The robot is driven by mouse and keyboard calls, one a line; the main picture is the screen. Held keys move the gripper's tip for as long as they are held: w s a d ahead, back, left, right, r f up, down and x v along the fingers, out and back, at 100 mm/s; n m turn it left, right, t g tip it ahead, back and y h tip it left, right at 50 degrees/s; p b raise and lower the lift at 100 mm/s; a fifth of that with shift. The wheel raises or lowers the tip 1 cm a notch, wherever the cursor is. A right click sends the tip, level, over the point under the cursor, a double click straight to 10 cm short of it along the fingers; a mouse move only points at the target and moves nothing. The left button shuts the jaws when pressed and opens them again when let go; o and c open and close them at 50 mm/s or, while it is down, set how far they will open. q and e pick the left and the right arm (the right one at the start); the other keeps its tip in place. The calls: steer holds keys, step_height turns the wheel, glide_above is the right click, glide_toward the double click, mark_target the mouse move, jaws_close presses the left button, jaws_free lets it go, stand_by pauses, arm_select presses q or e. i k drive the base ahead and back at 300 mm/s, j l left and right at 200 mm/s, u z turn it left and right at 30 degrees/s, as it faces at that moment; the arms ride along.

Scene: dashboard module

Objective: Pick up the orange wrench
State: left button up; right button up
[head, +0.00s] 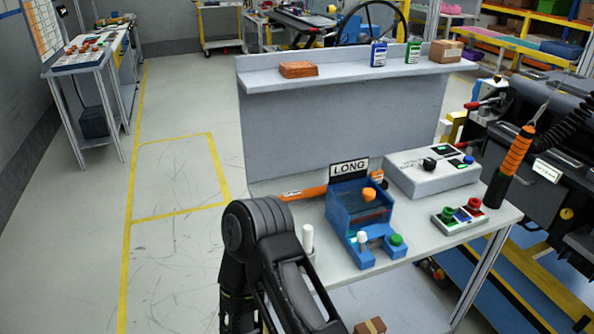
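The orange wrench (305,192) lies on the grey workbench (405,284), near the foot of its back panel. Its left part shows beside the blue box-like fixture (343,207), which hides its middle. An orange piece showing just right of the LONG sign appears to be its other end. One of my black arms rises from the bottom of the head view, in front of the bench's left edge. Neither of my grippers shows in this view, so I cannot see their fingers.
A LONG sign (349,168) stands behind the fixture. A grey control box (433,172) and a small button panel (460,217) sit to the right, beside an upright orange-and-black tool (510,165). A shelf (350,75) tops the back panel. Floor left of the bench is clear.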

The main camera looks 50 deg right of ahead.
mark_target(311, 192)
steer(key=i+l+z, duration=0.1)
steer(key=i+z, duration=0.15)
steer(key=i, duration=1.45)
steer(key=i+j+u, duration=0.2)
steer(key=i+u, duration=0.75)
steer(key=i+l+u, duration=0.15)
steer(key=i+u, duration=0.5)
steer(key=i, duration=0.2)
steer(key=z, duration=4)
